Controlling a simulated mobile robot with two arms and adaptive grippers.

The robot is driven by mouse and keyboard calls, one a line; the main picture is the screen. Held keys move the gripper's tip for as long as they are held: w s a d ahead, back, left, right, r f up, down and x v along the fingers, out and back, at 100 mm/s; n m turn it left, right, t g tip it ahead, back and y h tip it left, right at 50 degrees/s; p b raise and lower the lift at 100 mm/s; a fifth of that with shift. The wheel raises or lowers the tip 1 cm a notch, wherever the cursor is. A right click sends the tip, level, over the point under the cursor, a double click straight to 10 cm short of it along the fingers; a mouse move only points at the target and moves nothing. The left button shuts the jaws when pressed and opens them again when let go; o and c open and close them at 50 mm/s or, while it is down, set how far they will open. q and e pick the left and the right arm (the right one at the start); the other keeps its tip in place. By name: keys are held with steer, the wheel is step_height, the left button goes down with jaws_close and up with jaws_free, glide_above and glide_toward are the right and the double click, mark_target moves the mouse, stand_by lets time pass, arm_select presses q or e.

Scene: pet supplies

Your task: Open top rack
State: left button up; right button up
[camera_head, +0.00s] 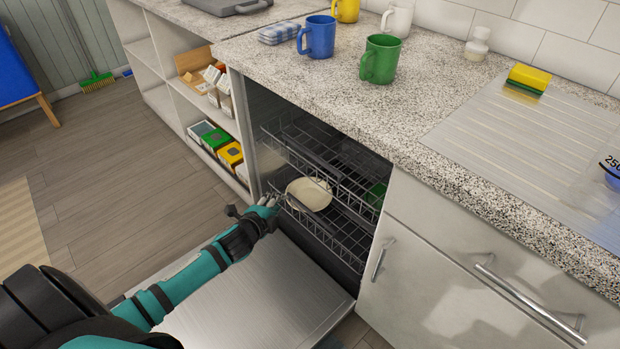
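The dishwasher stands under the counter with its steel door (255,305) folded down. Its top rack (335,178) is a dark wire rack just below the counter, mostly inside the opening. A lower wire rack (335,245) shows beneath it. A cream plate or dish (309,194) shows behind the wires, and a green item (377,195) sits deeper on the right. My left gripper (270,202) is at the left front of the racks, close to the wires. I cannot tell whether it touches them or how far its fingers are apart. My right gripper is not in view.
Blue (319,37), green (380,59), yellow (346,10) and white (398,17) mugs stand on the speckled counter (430,90) above. Open shelves (205,110) with boxes are to the left. A drawer with a bar handle (525,300) is on the right. The wooden floor at left is mostly clear.

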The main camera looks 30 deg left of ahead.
arm_select(q)
step_height(320, 180, up, 6)
steer(key=w+d+m+t+b, duration=0.2)
steer(key=m+b, duration=0.1)
steer(key=b, duration=0.2)
glide_toward(310, 156)
steer(key=w, duration=0.1)
steer(key=shift+h, duration=0.3)
steer(key=shift+b+x, duration=1.15)
steer(key=shift+x, duration=3.2)
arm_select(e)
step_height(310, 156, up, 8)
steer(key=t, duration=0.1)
arm_select(q)
steer(key=shift+a+f, duration=0.15)
steer(key=shift+a, duration=0.05)
steer(key=shift+c, duration=0.2)
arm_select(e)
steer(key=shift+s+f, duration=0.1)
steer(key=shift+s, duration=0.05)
arm_select(q)
jaws_close()
steer(key=shift+s, duration=0.1)
